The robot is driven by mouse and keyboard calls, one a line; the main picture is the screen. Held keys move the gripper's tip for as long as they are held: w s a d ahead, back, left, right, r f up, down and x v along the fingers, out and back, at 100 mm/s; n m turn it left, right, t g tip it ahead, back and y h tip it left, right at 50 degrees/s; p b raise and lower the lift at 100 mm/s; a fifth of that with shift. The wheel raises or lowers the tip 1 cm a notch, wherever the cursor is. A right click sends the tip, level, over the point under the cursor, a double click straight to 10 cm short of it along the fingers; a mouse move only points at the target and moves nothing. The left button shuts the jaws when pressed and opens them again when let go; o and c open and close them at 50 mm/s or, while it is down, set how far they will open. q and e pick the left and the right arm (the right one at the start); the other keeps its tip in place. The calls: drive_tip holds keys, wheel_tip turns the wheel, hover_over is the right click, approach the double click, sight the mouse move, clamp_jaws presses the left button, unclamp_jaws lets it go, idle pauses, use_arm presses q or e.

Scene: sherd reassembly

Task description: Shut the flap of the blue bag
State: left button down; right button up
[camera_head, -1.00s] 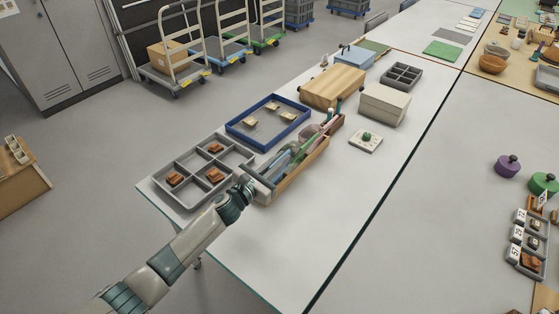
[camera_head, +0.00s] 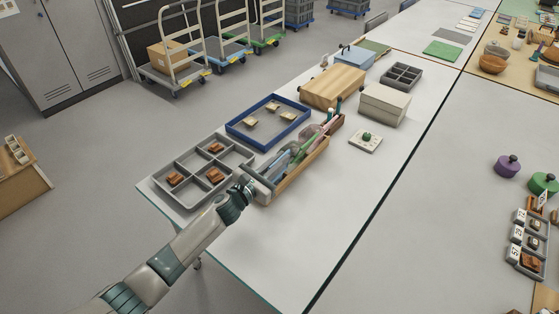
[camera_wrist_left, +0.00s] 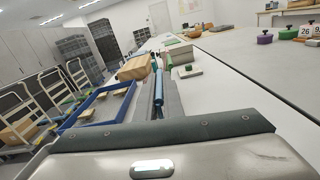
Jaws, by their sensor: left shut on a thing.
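A light blue box-like thing (camera_head: 355,57), probably the blue bag, sits at the far end of the near table in the head view. A small dark shape shows at its top left; whether its flap is open I cannot tell. My left gripper (camera_head: 286,160) is far from it, low over a wooden tool tray (camera_head: 303,166) near the table's front. It is shut on a blue rod-like tool (camera_wrist_left: 158,88), seen between the fingers in the left wrist view. The tool's lower part is hidden. My right gripper is not in view.
A grey compartment tray (camera_head: 189,199) with brown sherds and a blue-rimmed tray (camera_head: 240,137) with pale sherds lie left of the gripper. A wooden box (camera_head: 333,87) and a pale box (camera_head: 385,103) stand between it and the light blue thing.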

use_arm(q)
drive_tip(key=shift+a, duration=0.1)
drive_tip(key=shift+w+a+f+n+b, duration=0.15)
drive_tip(key=shift+w+a+n+b, duration=0.45)
drive_tip(key=shift+n, duration=0.55)
drive_tip(key=shift+w+a+f+n+b, duration=0.15)
drive_tip(key=shift+w+a+n+b, duration=0.2)
drive_tip(key=shift+a+n, duration=0.6)
drive_tip(key=shift+w+a+f+n+b, duration=0.15)
drive_tip(key=shift+w+a+n+b, duration=0.3)
drive_tip(key=shift+n, duration=0.95)
drive_tip(key=shift+d, duration=0.1)
